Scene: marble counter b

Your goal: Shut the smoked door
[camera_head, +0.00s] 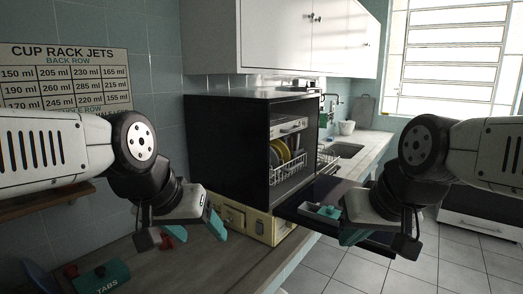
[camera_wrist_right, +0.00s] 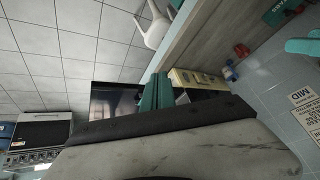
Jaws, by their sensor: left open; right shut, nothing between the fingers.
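The smoked door (camera_head: 295,206) of the black dishwasher (camera_head: 228,145) is folded down open, roughly level, jutting out to the right from the cabinet's lower front. My left gripper (camera_head: 190,232) is open and empty above the counter, left of the dishwasher.
Inside the cabinet, a wire rack (camera_head: 289,172) holds yellow plates. A cream box-like unit (camera_head: 250,220) sits beneath the dishwasher. A teal tabs box (camera_head: 102,276) and red items lie on the wooden counter (camera_head: 190,275). Tiled floor is free at lower right.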

